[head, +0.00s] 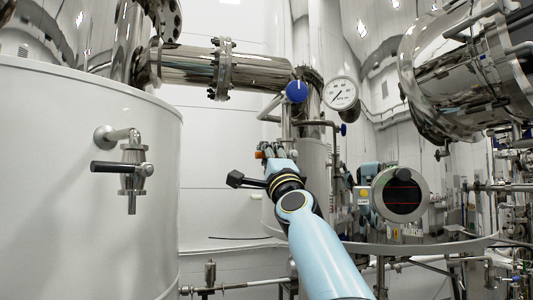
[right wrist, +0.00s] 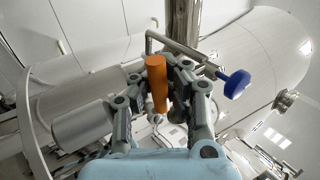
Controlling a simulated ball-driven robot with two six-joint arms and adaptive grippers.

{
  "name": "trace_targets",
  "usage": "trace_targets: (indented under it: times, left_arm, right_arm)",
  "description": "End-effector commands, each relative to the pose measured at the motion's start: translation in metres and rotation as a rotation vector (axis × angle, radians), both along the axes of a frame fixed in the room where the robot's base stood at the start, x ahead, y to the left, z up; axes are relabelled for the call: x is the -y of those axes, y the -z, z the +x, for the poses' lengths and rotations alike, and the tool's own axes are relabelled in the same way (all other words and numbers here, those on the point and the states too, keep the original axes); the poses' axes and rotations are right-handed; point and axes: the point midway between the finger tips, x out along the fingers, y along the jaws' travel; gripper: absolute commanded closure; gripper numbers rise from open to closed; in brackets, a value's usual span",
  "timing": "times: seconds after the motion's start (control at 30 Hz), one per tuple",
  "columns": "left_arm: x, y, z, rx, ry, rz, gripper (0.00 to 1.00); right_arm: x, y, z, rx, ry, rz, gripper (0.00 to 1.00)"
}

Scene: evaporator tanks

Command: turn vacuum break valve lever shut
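The vacuum break valve lever (right wrist: 156,82) shows as an orange cylinder in the right wrist view. It lies between the two fingers of my right gripper (right wrist: 160,85), which appear closed in against its sides. In the head view my right gripper (head: 273,151) is beside the vertical pipework below the large horizontal pipe. A small bit of orange shows at its fingertips there, and the rest of the lever is hidden by the fingers. The valve body is mostly hidden. My left gripper is in neither view.
A blue round knob (head: 296,91) and a pressure gauge (head: 341,93) sit just above the gripper. A white tank (head: 70,220) with a black-handled tap (head: 108,167) stands at left.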

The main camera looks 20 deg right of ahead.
Motion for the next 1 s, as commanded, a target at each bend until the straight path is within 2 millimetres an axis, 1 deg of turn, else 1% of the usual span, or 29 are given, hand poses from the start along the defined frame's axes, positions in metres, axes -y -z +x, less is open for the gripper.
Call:
trace_targets:
  times: [0.03, 0.37, 0.67, 0.9, 1.0]
  left_arm:
    - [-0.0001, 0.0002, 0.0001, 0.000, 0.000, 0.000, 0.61]
    - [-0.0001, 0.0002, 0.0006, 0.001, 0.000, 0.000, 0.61]
    - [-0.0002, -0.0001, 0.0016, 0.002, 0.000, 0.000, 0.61]
    - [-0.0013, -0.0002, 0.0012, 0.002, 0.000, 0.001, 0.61]
    - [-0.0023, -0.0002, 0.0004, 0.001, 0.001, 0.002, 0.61]
  right_arm:
    - [-0.0002, 0.0038, 0.0002, -0.005, -0.003, 0.006, 1.00]
    - [-0.0001, 0.0040, 0.0003, -0.005, -0.003, 0.005, 1.00]
    - [0.0001, 0.0021, 0.0002, -0.003, 0.000, 0.002, 0.62]
    - [0.0001, 0.0009, 0.0000, -0.001, -0.001, 0.001, 0.61]
    - [0.0002, 0.0044, -0.0035, -0.002, 0.000, 0.001, 0.61]
